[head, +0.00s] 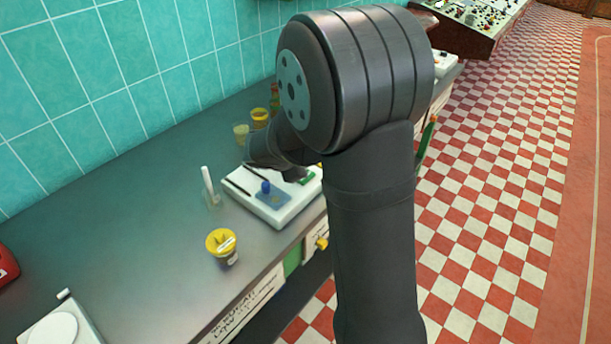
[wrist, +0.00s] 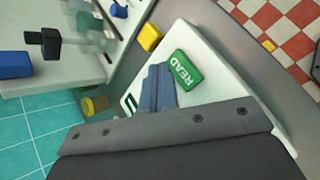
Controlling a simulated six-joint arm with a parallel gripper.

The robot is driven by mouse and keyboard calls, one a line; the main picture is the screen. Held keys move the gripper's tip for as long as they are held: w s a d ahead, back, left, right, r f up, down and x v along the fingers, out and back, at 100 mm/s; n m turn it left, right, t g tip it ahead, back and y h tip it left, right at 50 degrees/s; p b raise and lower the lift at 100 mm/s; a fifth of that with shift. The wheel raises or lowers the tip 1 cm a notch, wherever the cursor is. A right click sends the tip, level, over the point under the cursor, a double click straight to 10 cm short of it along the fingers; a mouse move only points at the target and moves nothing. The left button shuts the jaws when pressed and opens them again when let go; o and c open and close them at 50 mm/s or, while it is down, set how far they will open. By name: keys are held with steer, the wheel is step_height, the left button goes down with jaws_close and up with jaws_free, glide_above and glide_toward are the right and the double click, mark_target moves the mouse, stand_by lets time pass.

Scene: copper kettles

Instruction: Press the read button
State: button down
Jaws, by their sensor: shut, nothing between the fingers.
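The green read button (wrist: 186,70), with white letters READ, sits on a white device (wrist: 205,45) in the wrist view. In the head view the white device (head: 270,212) stands on the counter, and a bit of the green button (head: 307,178) shows beside my arm. My gripper (wrist: 159,72) is shut and empty, its two grey-blue fingers side by side. Its tips are just left of the button in the wrist view. I cannot tell their height above the device. In the head view my arm hides much of the gripper.
A blue knob (head: 265,187) stands on the device. A yellow-topped cup (head: 222,243) is in front, and a clear holder with a white stick (head: 209,188) is to the left. More yellow-rimmed cups (head: 260,117) are behind. Bare counter (head: 130,215) lies left; the tiled wall (head: 90,90) bounds it.

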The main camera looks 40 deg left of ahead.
steer(key=shift+r, duration=1.8)
steer(key=shift+f, duration=0.15)
step_height(320, 180, up, 4)
steer(key=shift+r, duration=0.1)
